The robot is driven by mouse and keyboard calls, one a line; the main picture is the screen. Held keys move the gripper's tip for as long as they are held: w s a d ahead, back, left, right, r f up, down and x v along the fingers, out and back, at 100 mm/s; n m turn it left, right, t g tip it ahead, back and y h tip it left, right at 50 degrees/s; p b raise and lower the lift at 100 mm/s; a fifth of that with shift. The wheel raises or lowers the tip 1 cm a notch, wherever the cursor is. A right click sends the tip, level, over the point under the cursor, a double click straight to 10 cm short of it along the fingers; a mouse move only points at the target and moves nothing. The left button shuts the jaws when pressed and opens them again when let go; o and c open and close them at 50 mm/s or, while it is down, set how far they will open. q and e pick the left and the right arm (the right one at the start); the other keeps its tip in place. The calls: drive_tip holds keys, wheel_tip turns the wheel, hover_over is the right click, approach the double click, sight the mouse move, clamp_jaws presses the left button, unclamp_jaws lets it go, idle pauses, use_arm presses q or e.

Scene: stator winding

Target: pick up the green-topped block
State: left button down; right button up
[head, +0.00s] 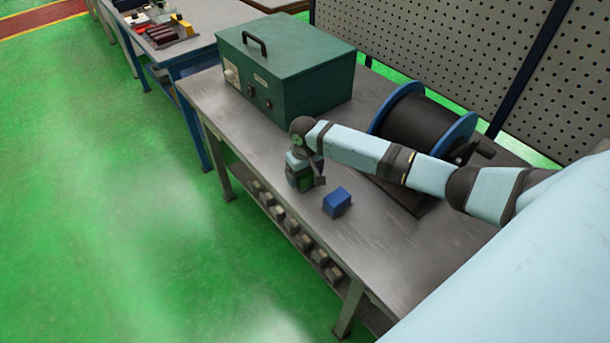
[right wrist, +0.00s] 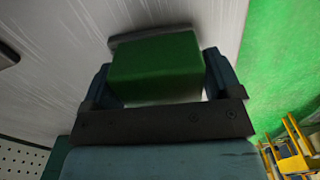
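The green-topped block (right wrist: 155,68) fills most of the space between the two fingers of my right gripper (right wrist: 160,72) in the right wrist view. Its green face looks toward the camera. The fingers stand wide apart on either side of it, very close to its sides; I cannot tell whether they press on it. In the head view the right gripper (head: 304,180) points down at the workbench (head: 390,255), and part of the green block shows dimly by its fingers. My left gripper is not in view.
A blue block (head: 337,202) stands on the bench just right of the right gripper. A large green box (head: 290,75) and a black cable spool with blue rims (head: 415,120) stand behind. A perforated panel (head: 460,50) rises at the back. The near right bench top is clear.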

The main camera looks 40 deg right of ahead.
drive_tip(key=c, duration=0.7)
drive_tip(key=shift+c, duration=0.4)
drive_tip(key=shift+r, duration=0.15)
